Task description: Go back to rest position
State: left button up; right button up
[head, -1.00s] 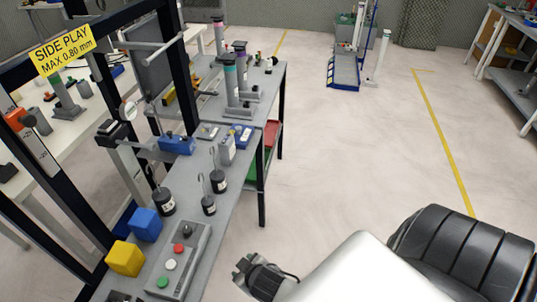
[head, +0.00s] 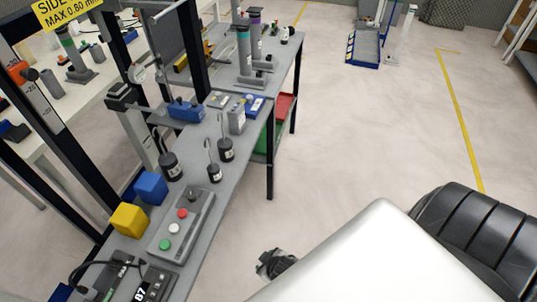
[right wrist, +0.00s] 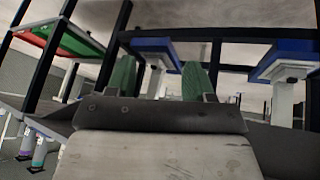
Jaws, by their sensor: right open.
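My right gripper (right wrist: 158,79) shows in the right wrist view as two green fingertips standing apart, with nothing between them. That view looks upside down, with the floor at the top. In the head view, a white arm link of mine fills the lower middle, and a dark part at its end sits beside the workbench, over the floor. It is too small to make out fingers there. My left gripper is in neither current view.
The workbench (head: 228,185) runs along the left, carrying a button box (head: 181,226), a yellow cube (head: 129,220), a blue cube (head: 150,187) and several hooked black weights. A red bin (head: 285,106) is under it.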

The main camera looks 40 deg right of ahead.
dwell(0.4)
jog(key=s+d+f+g, duration=0.1)
jog(key=s+f+g, duration=0.1)
jog(key=s+f, duration=0.3)
jog(key=s+d+f+g, duration=0.1)
jog(key=s+f, duration=0.5)
jog(key=s, duration=0.6)
jog(key=s+f+g, duration=0.2)
jog(key=s+f, duration=0.4)
jog(key=s, duration=0.2)
jog(key=shift+s+d+m+g, duration=0.25)
jog(key=shift+d+m+g, duration=0.05)
jog(key=shift+d, duration=0.1)
